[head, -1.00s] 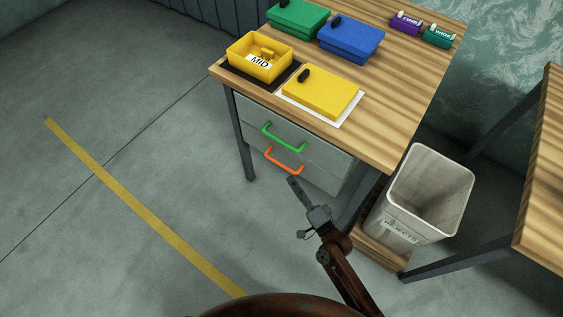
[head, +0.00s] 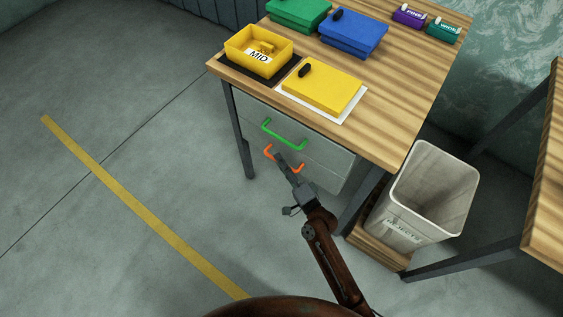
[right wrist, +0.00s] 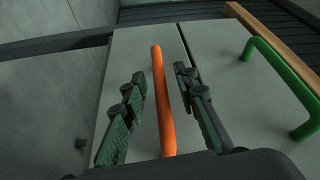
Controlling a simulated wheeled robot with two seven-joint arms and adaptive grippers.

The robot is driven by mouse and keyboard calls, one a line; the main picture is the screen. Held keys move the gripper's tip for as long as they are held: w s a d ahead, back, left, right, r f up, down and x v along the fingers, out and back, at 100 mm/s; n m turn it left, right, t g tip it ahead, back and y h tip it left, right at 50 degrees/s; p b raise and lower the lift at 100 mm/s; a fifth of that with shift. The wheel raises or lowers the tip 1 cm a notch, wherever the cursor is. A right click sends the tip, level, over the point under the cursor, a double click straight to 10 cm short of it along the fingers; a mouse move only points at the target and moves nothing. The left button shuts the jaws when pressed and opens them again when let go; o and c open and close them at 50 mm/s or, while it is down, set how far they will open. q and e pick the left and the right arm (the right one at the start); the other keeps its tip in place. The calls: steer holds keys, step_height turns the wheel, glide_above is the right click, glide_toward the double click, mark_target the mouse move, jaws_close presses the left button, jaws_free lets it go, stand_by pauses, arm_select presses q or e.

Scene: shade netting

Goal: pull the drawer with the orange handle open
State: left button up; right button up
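The orange handle (head: 270,152) is on the lower grey drawer (head: 318,178) under the wooden table, and the drawer looks closed. My right gripper (head: 281,160) is in front of the handle and hides its middle in the head view. In the right wrist view the orange handle (right wrist: 163,100) runs between the two fingers of my right gripper (right wrist: 160,90). The fingers are open, with a gap on each side of the handle. A green handle (head: 284,135) is on the upper drawer; it also shows in the right wrist view (right wrist: 285,85). My left gripper is not in view.
A whitish bin (head: 425,195) stands on a wooden base right of the drawers. The table (head: 400,100) carries a yellow tray (head: 257,55), lidded boxes and small labelled items. The floor left of the drawers is clear.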

steer(key=shift+c, duration=0.3)
jaws_close()
stand_by(0.3)
